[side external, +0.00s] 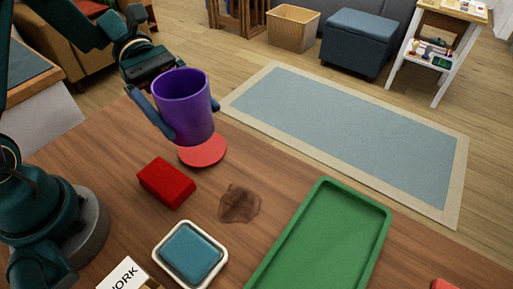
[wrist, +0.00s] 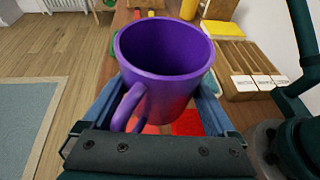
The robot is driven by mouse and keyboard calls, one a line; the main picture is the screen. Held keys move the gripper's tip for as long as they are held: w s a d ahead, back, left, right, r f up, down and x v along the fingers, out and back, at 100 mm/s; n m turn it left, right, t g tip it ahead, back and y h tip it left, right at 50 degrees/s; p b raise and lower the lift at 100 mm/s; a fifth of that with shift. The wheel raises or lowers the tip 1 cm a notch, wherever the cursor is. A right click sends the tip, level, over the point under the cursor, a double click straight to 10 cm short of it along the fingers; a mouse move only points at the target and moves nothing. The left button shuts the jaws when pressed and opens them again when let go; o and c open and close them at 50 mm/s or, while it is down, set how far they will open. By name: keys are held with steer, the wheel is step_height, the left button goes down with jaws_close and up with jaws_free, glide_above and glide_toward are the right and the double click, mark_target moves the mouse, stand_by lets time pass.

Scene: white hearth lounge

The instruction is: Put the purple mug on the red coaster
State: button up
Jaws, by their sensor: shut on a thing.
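The purple mug (side external: 184,106) is upright between the fingers of my gripper (side external: 183,112), which is shut on it. In the wrist view the mug (wrist: 166,62) fills the middle, its handle toward the camera, with my gripper's (wrist: 160,105) blue fingers on both sides. The red coaster (side external: 203,150) lies on the wooden table, just below and slightly right of the mug in the side view. The mug hides part of it. The mug appears held above the coaster; the exact gap cannot be told. A bit of red (wrist: 150,128) shows under the mug in the wrist view.
A red block (side external: 166,183), a brown stain-like patch (side external: 239,203), a white-rimmed dish with a blue top (side external: 190,254) and a green tray (side external: 375,240) are on the table. A wooden organizer (wrist: 245,72) shows in the wrist view. The table's far edge is close behind the coaster.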

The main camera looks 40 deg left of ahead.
steer(key=v, duration=0.5)
steer(key=shift+s, duration=0.15)
steer(key=n+t, duration=0.1)
steer(key=t, duration=0.1)
glide_toward(170, 96)
step_height(170, 96, down, 4)
steer(key=a, duration=0.2)
steer(key=shift+n, duration=0.3)
steer(key=w+d+f, duration=0.1)
steer(key=d+f, duration=0.1)
steer(key=d, duration=0.1)
steer(key=w+d+f, duration=0.1)
steer(key=d+f, duration=0.1)
steer(key=d, duration=0.2)
steer(key=w+d+f, duration=0.1)
steer(key=d+f, duration=0.2)
steer(key=shift+w+d, duration=0.35)
steer(key=shift+d, duration=0.05)
steer(key=shift+f, duration=1.9)
steer(key=shift+f, duration=0.15)
steer(key=o, duration=1.3)
steer(key=shift+o, duration=0.2)
